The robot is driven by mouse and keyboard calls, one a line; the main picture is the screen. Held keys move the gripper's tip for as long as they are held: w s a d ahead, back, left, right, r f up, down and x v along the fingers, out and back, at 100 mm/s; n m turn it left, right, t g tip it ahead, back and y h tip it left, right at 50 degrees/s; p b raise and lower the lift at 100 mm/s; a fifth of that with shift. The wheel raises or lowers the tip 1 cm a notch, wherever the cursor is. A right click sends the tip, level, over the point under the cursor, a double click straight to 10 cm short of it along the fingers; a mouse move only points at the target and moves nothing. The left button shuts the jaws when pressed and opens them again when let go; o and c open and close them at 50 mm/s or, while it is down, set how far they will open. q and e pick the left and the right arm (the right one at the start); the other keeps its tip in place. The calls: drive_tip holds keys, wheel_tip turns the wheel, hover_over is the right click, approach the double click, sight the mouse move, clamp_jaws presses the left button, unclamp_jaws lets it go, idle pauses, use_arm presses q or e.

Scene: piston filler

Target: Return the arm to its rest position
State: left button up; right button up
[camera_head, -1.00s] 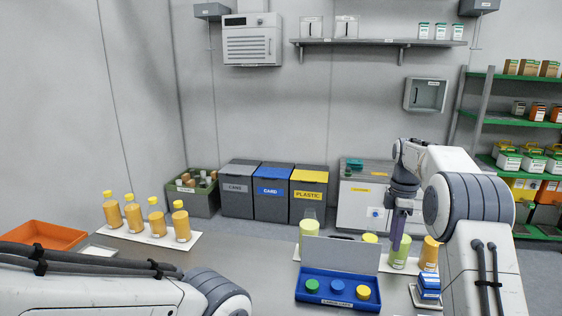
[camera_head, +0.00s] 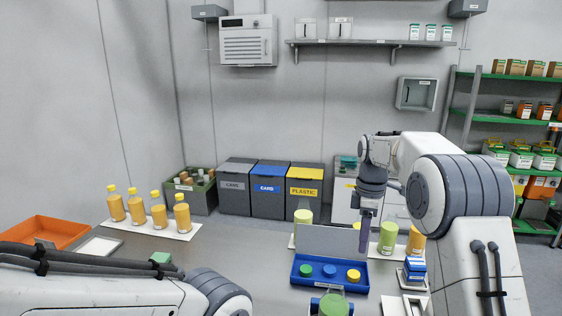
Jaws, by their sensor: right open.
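My right arm comes in from the right, and its gripper (camera_head: 364,239) hangs fingers down. It is open, with its fingers seen edge-on and no object visible in it. It appears above or behind the right end of the blue tray (camera_head: 308,283), which holds a green, a blue and a yellow cap. Green bottles (camera_head: 388,238) and an orange bottle (camera_head: 415,243) stand to its right. My left arm lies across the lower left; its gripper is out of view.
Yellow-capped orange bottles (camera_head: 157,216) stand on a white mat at left, near an orange bin (camera_head: 45,233). A blue box (camera_head: 414,270) stands right of the tray. A green round-topped object (camera_head: 334,304) is at the bottom edge.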

drive_tip(key=s+a+r+m, duration=0.1)
drive_tip(key=s+a+m, duration=0.3)
drive_tip(key=s+a, duration=1.3)
drive_tip(key=s+f+m, duration=0.1)
drive_tip(key=s+f, duration=0.1)
drive_tip(key=s, duration=0.7)
drive_tip(key=s+d+f+m, duration=0.1)
drive_tip(key=s+f+m, duration=0.1)
drive_tip(key=s, duration=0.7)
drive_tip(key=shift+s+d+f+t+y, duration=0.15)
drive_tip(key=shift+s+f+t+y, duration=0.1)
drive_tip(key=shift+f+t+y, duration=0.2)
